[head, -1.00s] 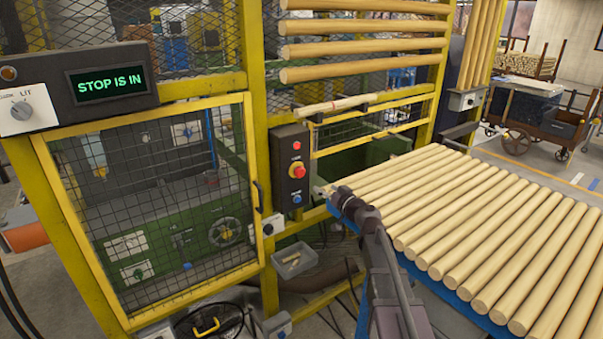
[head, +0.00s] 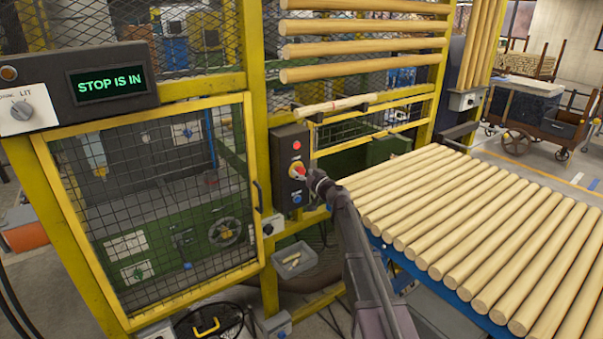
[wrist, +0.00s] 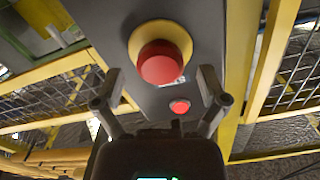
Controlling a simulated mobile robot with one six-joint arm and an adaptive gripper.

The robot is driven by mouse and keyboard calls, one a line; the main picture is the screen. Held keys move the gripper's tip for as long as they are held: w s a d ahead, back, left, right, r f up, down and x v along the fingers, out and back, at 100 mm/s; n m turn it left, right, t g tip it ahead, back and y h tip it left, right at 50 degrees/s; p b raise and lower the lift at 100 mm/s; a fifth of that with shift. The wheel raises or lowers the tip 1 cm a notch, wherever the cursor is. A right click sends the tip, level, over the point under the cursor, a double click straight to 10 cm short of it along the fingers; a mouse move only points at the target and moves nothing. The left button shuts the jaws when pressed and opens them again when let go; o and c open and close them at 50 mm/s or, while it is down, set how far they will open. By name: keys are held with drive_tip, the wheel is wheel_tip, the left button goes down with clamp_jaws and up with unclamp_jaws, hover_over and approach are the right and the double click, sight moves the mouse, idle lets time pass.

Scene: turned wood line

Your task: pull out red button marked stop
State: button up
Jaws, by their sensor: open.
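The red stop button (wrist: 160,63) is a mushroom head on a yellow ring, mounted on a dark control box. In the wrist view it sits large and centred, just beyond the space between my fingertips. In the head view the button (head: 296,170) shows partly, with my gripper (head: 309,176) close at its right. My gripper (wrist: 158,85) is open, one finger on each side of the button's line, and nothing is between its fingers. Whether a finger touches the button cannot be told. A display (head: 107,84) at upper left reads "STOP IS IN".
The control box (head: 280,150) also carries a small red light (head: 297,145) above and a blue button (head: 297,198) below. A rack of wooden rods (head: 450,215) lies right of my arm. A yellow-framed mesh door (head: 150,200) stands left. A grey bin (head: 293,261) hangs below.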

drive_tip(key=shift+w+a, duration=0.25)
drive_tip(key=shift+w, duration=0.15)
clamp_jaws()
drive_tip(key=shift+v, duration=0.95)
drive_tip(key=shift+a, duration=0.1)
unclamp_jaws()
